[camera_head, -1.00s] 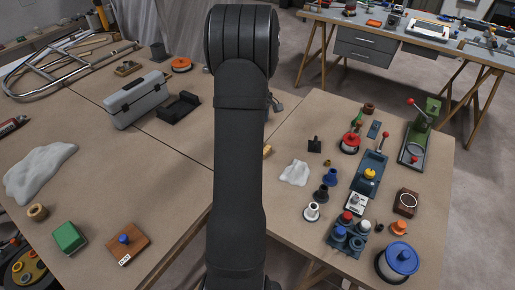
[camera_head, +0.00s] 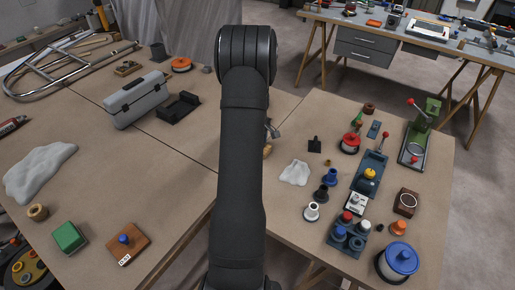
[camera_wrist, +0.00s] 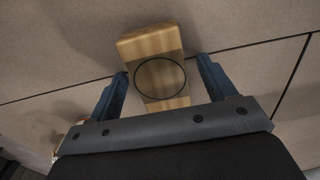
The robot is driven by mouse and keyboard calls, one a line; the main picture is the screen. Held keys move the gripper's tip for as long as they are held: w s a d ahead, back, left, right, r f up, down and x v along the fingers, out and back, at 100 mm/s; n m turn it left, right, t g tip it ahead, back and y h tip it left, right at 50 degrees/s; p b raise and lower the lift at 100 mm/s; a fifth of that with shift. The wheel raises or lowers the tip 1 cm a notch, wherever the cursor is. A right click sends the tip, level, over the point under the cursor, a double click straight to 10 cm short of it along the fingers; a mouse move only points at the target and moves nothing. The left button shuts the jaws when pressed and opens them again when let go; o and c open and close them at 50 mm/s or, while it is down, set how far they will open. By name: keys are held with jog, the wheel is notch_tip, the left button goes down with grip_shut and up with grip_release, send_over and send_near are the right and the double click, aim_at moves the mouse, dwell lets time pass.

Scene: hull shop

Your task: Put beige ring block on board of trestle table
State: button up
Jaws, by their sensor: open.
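The beige ring block (camera_wrist: 155,45) is light wood with a thin dark circle on its face. In the wrist view it lies on the brown tabletop, between the two blue fingers of my gripper (camera_wrist: 160,78). The fingers are apart, one on each side, with a narrow gap visible beside the block. In the head view only a small piece of the block (camera_head: 267,152) shows beside my arm; my gripper is mostly hidden behind it. The far trestle table (camera_head: 345,20) stands at the upper right with wooden legs.
The right brown table (camera_head: 285,215) holds a blue-topped spool (camera_head: 400,259), a brown block with a white ring (camera_head: 406,202), a green press (camera_head: 422,130) and several small parts. The left table (camera_head: 150,190) carries a grey toolbox (camera_head: 138,100) and a white cloth (camera_head: 38,172).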

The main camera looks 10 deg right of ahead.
jog(key=c, duration=1.2)
jog(key=shift+r, duration=0.15)
jog(key=shift+r, duration=0.3)
jog(key=r, duration=0.4)
jog(key=shift+s+d, duration=0.3)
jog(key=shift+d, duration=0.1)
jog(key=s+d+r, duration=0.6)
jog(key=s+d, duration=0.1)
jog(key=s, duration=0.1)
jog(key=w+a+f+m, duration=0.2)
jog(key=a+m, duration=0.1)
jog(key=a, duration=0.5)
jog(key=w+a+f+m, duration=0.1)
jog(key=a+m, duration=0.2)
jog(key=a, duration=0.5)
jog(key=w+a+f+m, duration=0.2)
jog(key=a+m, duration=0.1)
jog(key=a, duration=0.5)
jog(key=shift+w+f, duration=0.35)
